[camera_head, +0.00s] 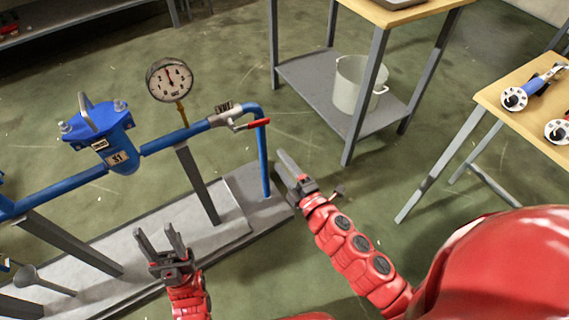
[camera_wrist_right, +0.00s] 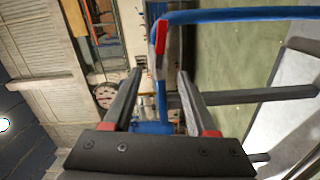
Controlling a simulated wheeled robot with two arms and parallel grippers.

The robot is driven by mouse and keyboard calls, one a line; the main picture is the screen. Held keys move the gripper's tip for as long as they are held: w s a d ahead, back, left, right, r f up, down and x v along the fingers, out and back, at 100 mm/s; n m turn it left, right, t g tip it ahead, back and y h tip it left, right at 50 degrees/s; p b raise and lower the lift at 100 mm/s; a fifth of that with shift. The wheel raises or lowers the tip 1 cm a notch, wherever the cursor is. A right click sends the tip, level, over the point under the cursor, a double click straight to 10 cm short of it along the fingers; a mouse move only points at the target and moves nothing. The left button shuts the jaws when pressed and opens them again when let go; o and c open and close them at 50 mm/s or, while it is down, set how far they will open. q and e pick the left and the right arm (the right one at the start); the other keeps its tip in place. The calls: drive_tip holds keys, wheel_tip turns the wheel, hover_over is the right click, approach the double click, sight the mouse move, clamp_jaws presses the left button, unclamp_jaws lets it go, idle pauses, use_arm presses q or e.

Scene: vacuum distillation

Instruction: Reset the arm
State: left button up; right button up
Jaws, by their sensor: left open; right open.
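My left gripper (camera_head: 160,243) is open and empty, low in the head view, in front of the blue pipe run. My right gripper (camera_head: 285,168) is held out beside the right end of the pipe, apart from it in the head view. In the right wrist view its two fingers (camera_wrist_right: 154,90) are spread with nothing gripped between them. The blue pipe (camera_head: 263,160) bends down at its right end. A valve with a red handle (camera_head: 252,125) sits just before the bend. The red handle also shows in the right wrist view (camera_wrist_right: 160,38), beyond the fingertips.
A round pressure gauge (camera_head: 170,80) and a blue filter vessel (camera_head: 103,138) sit along the pipe. A grey base plate (camera_head: 230,205) lies below. A shelf table (camera_head: 310,85) holds a white pot (camera_head: 355,84). A wooden table (camera_head: 520,120) stands at right. Green floor between is clear.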

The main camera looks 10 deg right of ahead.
drive_tip(key=shift+s+d, duration=0.1)
drive_tip(key=shift+s, duration=0.2)
idle(0.4)
